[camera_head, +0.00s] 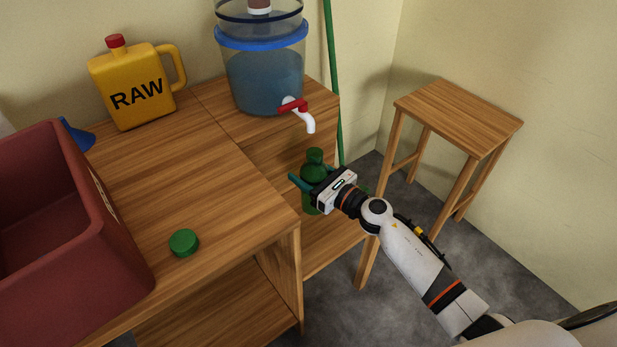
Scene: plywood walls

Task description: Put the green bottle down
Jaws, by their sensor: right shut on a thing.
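The green bottle (314,163) stands upright below the red-and-white tap, over the lower wooden shelf at the right of the table. My right gripper (303,183) reaches in from the right and is shut around the bottle's body. The gripper hides part of the bottle's middle. I cannot tell whether the bottle's base touches the shelf. My left gripper is out of the picture.
A water dispenser (262,80) with a red-and-white tap (300,112) stands above the bottle. A yellow RAW jug (135,85), green cap (184,243) and red crate (110,235) are on the table (215,190). A wooden stool (458,112) stands at right.

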